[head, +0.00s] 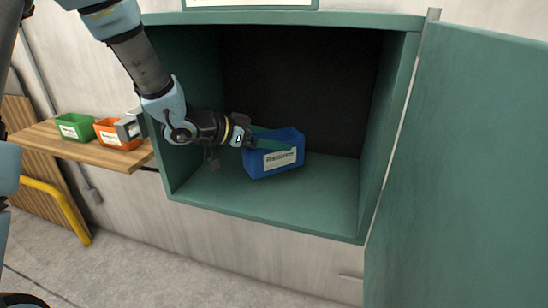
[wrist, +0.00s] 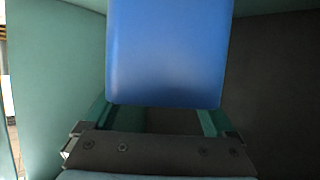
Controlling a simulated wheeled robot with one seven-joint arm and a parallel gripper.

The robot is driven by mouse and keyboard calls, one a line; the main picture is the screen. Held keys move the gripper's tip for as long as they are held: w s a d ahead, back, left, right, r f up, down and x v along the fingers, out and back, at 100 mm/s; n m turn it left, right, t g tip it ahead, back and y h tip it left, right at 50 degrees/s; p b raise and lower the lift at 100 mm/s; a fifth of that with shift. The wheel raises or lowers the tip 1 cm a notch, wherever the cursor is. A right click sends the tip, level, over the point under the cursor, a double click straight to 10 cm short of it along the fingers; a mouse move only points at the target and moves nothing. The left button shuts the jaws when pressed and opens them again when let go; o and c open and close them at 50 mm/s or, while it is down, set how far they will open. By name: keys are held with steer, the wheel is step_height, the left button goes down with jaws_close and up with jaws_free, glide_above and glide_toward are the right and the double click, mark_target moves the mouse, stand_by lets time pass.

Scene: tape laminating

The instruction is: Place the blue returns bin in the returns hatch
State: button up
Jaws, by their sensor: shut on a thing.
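The blue returns bin (head: 257,163) has a white label on its front and is inside the green returns hatch (head: 310,205), left of its middle. My gripper (head: 278,142) reaches in from the left and is shut on the bin. In the wrist view the bin's smooth blue side (wrist: 168,55) fills the upper middle, with green fingers on either side below it. The bin looks upright, at or just above the hatch floor; I cannot tell whether it touches. The side of the bin facing the back of the hatch is hidden.
The green hatch door (head: 465,150) stands open at the right. A wooden shelf (head: 75,151) at the left holds a green bin (head: 75,128) and an orange bin (head: 118,138). The right part of the hatch floor is clear. A yellow rail (head: 62,197) stands below the shelf.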

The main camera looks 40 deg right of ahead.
mark_target(246, 153)
steer(key=shift+f+p, duration=0.35)
steer(key=shift+f, duration=2.15)
steer(key=shift+f, duration=0.1)
steer(key=o, duration=1.2)
steer(key=shift+c, duration=0.2)
steer(key=shift+a, duration=0.15)
steer(key=b+v, duration=0.2)
steer(key=v, duration=1)
